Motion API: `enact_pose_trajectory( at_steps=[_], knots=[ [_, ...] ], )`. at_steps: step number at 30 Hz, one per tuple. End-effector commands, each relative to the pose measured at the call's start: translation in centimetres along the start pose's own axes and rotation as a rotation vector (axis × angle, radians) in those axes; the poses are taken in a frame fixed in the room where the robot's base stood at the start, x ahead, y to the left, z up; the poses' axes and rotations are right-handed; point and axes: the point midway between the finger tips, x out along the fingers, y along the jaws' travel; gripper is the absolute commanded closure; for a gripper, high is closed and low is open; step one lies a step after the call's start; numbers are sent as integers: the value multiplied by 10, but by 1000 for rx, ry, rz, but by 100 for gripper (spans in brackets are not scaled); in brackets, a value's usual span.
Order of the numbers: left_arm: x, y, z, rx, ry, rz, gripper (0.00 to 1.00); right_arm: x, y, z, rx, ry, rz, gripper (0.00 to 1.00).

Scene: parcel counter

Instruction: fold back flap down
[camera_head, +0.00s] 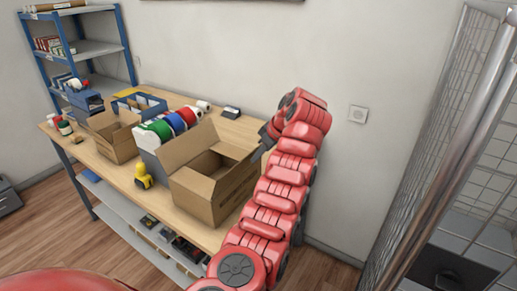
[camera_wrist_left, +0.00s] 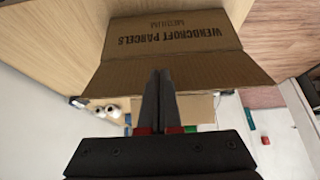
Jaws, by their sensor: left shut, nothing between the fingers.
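An open brown cardboard box (camera_head: 208,202) stands on the wooden counter. One broad flap (camera_head: 188,146) rises from its far left side, and another flap (camera_head: 245,168) stands out at its right side, partly behind my gripper. In the left wrist view a printed box wall (camera_wrist_left: 172,38) shows upside-down lettering, with a flap (camera_wrist_left: 215,72) spread below it. My left gripper (camera_wrist_left: 160,74) is shut and empty, its tips overlapping that flap in the picture; contact cannot be told. In the head view the gripper (camera_head: 265,138) is by the box's right side. My right gripper is out of view.
A smaller open box (camera_head: 113,140), coloured tape rolls (camera_head: 172,124), a yellow tape tool (camera_head: 143,177) and a blue tray (camera_head: 140,103) stand left of the box. A blue shelf unit (camera_head: 90,48) is behind, and a wire-mesh partition (camera_head: 430,150) at right.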

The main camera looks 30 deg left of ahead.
Motion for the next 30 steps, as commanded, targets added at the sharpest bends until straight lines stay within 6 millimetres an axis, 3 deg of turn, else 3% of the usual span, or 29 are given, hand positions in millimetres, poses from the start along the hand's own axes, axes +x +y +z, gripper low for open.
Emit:
enact_pose_trajectory(
  at_steps=[2,3,8,15,26,30],
  knots=[
    [12,-1,5,2,0,-4,100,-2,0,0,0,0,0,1],
    [7,-1,-8,-1,-1,-4,100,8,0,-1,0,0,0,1],
    [11,-1,-33,-2,-1,-4,100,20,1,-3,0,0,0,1],
    [34,-2,-62,1,-3,-6,100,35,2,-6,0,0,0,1],
    [84,-1,-77,1,0,-2,100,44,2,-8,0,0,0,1],
    [100,-1,-72,0,0,-2,100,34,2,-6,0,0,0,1]
  ],
)
